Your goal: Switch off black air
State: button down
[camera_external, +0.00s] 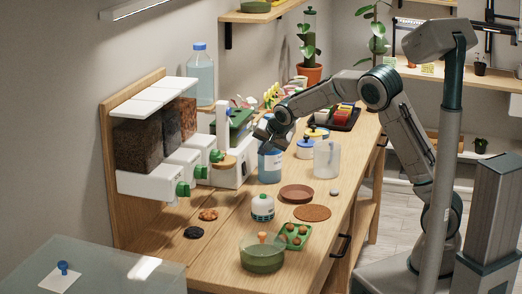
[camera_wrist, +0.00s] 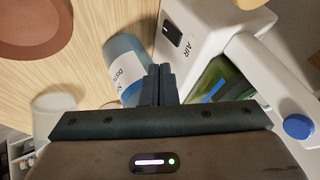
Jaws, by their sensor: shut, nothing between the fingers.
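The black switch (camera_wrist: 172,34) sits on a white machine (camera_wrist: 205,22) beside the printed word AIR in the wrist view. The same white machine (camera_external: 231,172) stands against the back of the bench in the external view, where I cannot make out the switch. My gripper (camera_wrist: 158,84) is shut and empty, its fingertips below the switch in the wrist picture and apart from it. In the external view my gripper (camera_external: 266,134) hangs over the bench just in front of the machine, above a blue bottle. I cannot tell the switch's on or off position.
The blue labelled bottle (camera_external: 270,166) stands close under my gripper. A clear pitcher (camera_external: 327,159), a brown saucer (camera_external: 297,193) and a white-and-green bottle (camera_external: 262,207) stand nearby. White dispensers with green knobs (camera_external: 183,188) are to the left. A blue knob (camera_wrist: 299,126) is at the wrist view's right.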

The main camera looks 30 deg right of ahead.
jog(key=v, duration=0.5)
jog(key=shift+w+a+r, duration=0.1)
jog(key=shift+a+r, duration=0.25)
jog(key=shift+r, duration=0.3)
jog(key=s+d+n+g, duration=0.2)
jog(key=s+d, duration=1)
jog(key=d, duration=0.3)
jog(key=s+d+f+n+g, duration=0.1)
jog(key=s+d, duration=0.3)
jog(key=s, duration=0.6)
jog(key=s+d+f+n+g, duration=0.2)
jog(key=s+d+n, duration=0.2)
jog(key=s, duration=0.7)
jog(key=shift+s+d+f+h, duration=0.2)
jog(key=shift+d+f+h, duration=0.05)
jog(key=shift+f+h, duration=0.15)
jog(key=shift+r, duration=0.1)
